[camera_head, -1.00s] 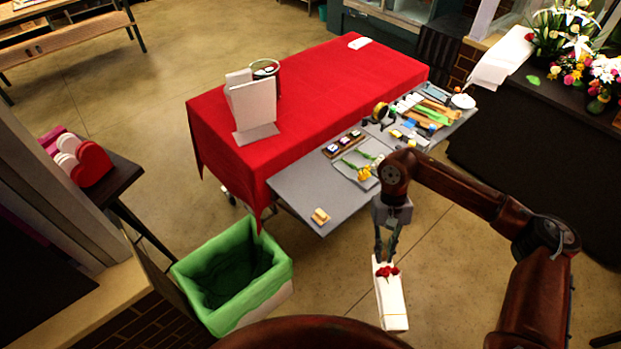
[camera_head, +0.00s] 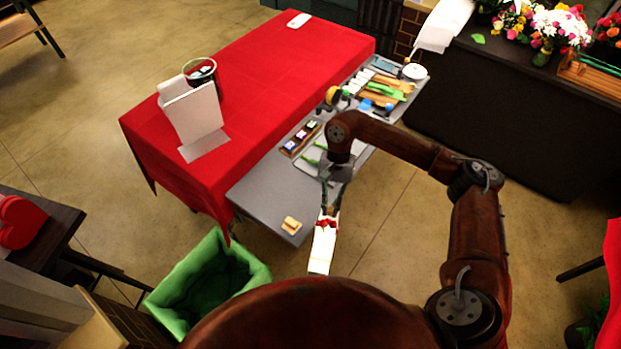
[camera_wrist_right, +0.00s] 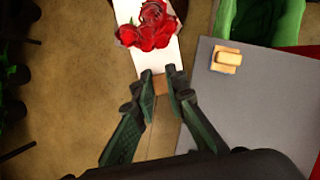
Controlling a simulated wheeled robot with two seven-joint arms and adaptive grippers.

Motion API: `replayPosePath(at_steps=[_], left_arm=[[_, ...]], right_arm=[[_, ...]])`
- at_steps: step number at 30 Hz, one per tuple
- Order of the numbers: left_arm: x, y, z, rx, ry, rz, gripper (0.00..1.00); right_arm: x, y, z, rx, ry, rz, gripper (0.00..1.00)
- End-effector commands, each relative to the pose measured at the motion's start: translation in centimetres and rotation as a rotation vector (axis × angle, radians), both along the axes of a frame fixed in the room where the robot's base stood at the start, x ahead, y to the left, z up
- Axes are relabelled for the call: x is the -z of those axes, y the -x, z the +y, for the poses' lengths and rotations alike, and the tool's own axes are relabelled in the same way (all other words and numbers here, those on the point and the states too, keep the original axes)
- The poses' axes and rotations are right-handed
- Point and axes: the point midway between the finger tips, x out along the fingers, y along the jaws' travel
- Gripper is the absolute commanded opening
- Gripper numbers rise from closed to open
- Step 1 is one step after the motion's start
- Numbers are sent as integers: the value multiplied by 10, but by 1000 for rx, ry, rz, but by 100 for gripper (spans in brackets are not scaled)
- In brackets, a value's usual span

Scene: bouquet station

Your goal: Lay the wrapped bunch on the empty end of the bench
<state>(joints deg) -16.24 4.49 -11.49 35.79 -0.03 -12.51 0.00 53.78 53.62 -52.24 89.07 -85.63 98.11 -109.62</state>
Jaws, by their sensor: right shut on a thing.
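The wrapped bunch (camera_head: 323,249) is a white paper wrap with red roses at its upper end. In the right wrist view the roses (camera_wrist_right: 150,27) lie on the white wrap (camera_wrist_right: 158,57), just beyond the fingertips. My right gripper (camera_head: 328,212) is shut on the bunch and holds it over the floor, off the bench's near edge. In the right wrist view its fingers (camera_wrist_right: 161,88) meet at the tan end of the wrap. The grey bench (camera_head: 262,192) runs along the red-clothed table. Its near end is bare but for a small tan block (camera_head: 291,225). My left gripper is not in view.
A green-lined bin (camera_head: 205,285) stands at the lower left, near the bench end. The red table (camera_head: 270,85) holds a white stand (camera_head: 195,115) and a round container (camera_head: 202,72). Tools and several small items crowd the bench's far part.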

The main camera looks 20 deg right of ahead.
Motion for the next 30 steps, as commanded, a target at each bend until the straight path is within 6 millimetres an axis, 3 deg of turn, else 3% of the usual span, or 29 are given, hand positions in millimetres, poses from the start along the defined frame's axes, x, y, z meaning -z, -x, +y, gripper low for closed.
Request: replayPosePath(at_steps=[4, 8, 20, 24, 30], left_arm=[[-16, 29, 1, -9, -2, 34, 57], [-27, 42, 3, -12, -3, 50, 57], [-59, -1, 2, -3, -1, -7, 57], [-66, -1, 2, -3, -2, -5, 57], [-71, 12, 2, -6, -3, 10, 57]], right_arm=[[9, -25, 17, 340, -5, 4, 0], [18, -47, 26, 656, -7, 3, 0], [37, -103, 33, 1513, -5, 0, 0], [42, -117, 30, 1744, -5, -1, 0], [47, -128, 25, 1946, -1, -2, 0]])
